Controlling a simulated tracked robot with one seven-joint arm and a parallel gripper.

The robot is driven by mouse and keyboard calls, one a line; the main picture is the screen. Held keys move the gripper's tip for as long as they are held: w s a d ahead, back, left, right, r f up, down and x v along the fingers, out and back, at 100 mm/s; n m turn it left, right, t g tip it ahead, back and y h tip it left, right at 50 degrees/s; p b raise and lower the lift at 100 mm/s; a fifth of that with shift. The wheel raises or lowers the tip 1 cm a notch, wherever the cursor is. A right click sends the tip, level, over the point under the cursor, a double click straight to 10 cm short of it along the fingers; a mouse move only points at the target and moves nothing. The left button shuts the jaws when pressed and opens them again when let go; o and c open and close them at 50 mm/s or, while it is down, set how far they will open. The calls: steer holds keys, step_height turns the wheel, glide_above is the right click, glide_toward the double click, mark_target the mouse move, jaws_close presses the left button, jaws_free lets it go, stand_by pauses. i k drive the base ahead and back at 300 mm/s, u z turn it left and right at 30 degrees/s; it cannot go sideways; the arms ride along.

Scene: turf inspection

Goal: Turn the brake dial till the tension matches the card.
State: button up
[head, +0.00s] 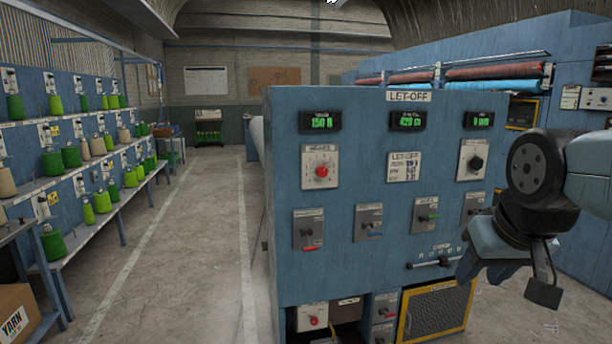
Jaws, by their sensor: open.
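The blue let-off panel (345,250) stands in the middle of the head view. The brake dial (321,171) is a red knob on a pale scale plate at its upper left; its pointer setting is too small to read. Above it the tension display (320,121) shows what looks like 150 N in green. The white card (404,167) headed LET-OFF is right of the dial, its lines too small to read. My gripper (508,280) is open and empty at the right, in front of the panel's lower right, well away from the dial.
A black knob (476,163) and several small switch boxes share the panel; my arm covers part of its right side. A yellow-framed mesh guard (434,313) is below. Spool racks (90,200) line the left wall. The concrete aisle (190,240) between is clear.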

mark_target(321, 171)
steer(key=u, duration=0.1)
steer(key=i, duration=1)
steer(key=z, duration=0.05)
